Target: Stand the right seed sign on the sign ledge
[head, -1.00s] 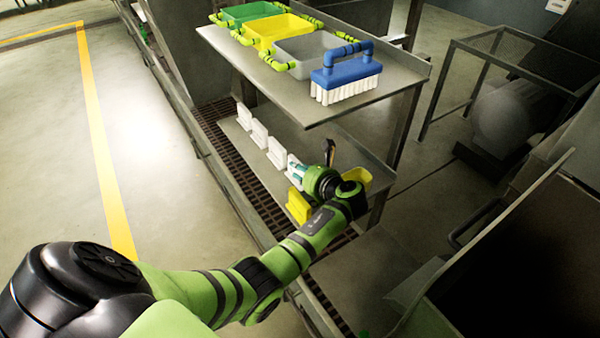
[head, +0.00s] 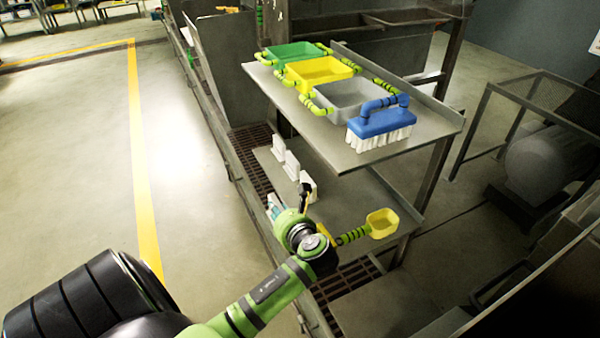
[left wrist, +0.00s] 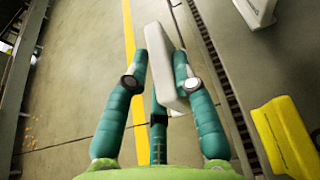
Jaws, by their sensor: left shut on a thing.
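My left gripper (left wrist: 163,80) is shut on a white, slab-like sign (left wrist: 166,65), which stands tilted between its teal fingers in the left wrist view. In the head view the gripper (head: 274,206) is beside the outer edge of the lower shelf (head: 345,195), and my wrist hides most of the held sign. White signs stand in a row on that shelf, a far one (head: 278,147), a middle one (head: 292,165) and a near one (head: 308,186). I cannot tell which surface is the sign ledge. My right gripper is out of view.
The upper shelf (head: 345,151) overhangs, with green, yellow and grey bins (head: 345,95) and a blue brush (head: 380,125). Open floor (head: 80,190) lies left.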

